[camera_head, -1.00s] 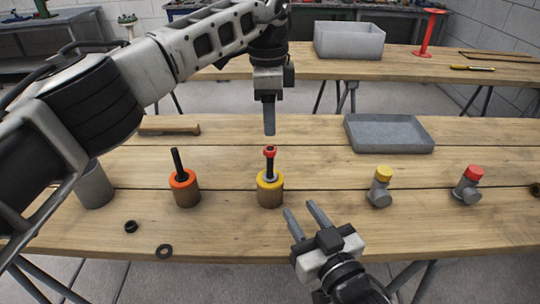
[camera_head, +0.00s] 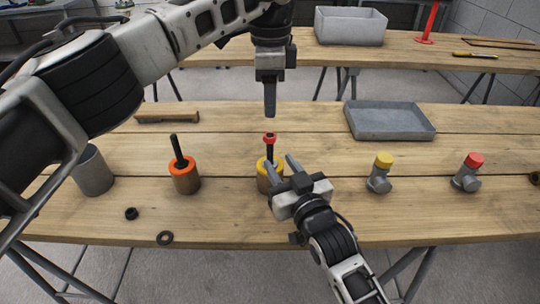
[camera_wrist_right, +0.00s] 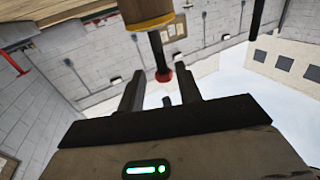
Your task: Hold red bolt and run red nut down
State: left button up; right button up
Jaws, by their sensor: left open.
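A dark bolt (camera_head: 270,152) stands upright in a brown cylinder with a yellow collar (camera_head: 263,180). A red nut-like piece (camera_head: 270,138) sits at its top; I cannot tell nut from bolt end there. In the right wrist view this red piece (camera_wrist_right: 163,76) shows between the finger directions. My left gripper (camera_head: 270,108) is open, pointing straight down above the red piece, with a gap between. My right gripper (camera_head: 281,160) is open, its fingers apart at the front right of the yellow collar. I cannot tell whether a finger touches it.
An orange-collared cylinder (camera_head: 185,179) with a dark bolt stands to the left, beside a grey cup (camera_head: 93,171). Loose dark rings (camera_head: 165,238) lie in front. Yellow-capped (camera_head: 380,174) and red-capped (camera_head: 468,173) fittings stand right. A grey tray (camera_head: 390,121) is behind.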

aim_at(271, 150)
jog(key=x, duration=0.6)
jog(key=shift+w+a, duration=0.15)
jog(key=shift+w, duration=0.2)
grip_shut()
